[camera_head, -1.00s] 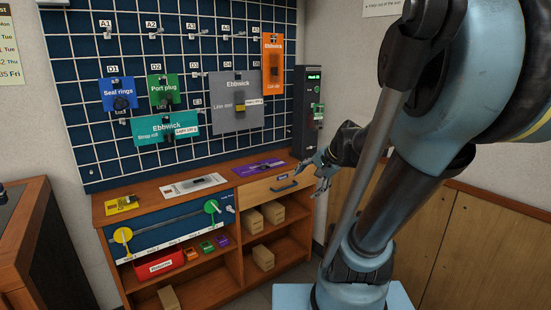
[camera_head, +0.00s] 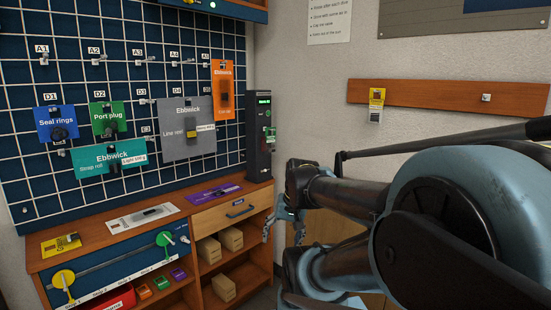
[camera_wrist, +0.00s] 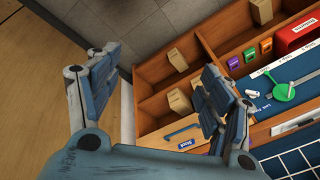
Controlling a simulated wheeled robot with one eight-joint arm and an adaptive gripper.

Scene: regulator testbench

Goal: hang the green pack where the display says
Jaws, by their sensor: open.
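The green pack, labelled "Port plug" (camera_head: 108,117), hangs on the grid board under the D2 label, with a dark part on its front. The black display unit (camera_head: 261,135) stands at the board's right end. Its screen (camera_head: 263,100) shows small green text that I cannot read. My gripper (camera_head: 284,232) is open and empty, in front of the bench's right end and well away from the green pack. In the wrist view my spread fingers (camera_wrist: 160,78) point toward the bench shelves, drawer and floor.
Blue, teal, grey and orange packs hang nearby. The bench top (camera_head: 110,236) holds yellow, white and purple packs. A wooden rail (camera_head: 440,97) on the right wall holds a yellow tag.

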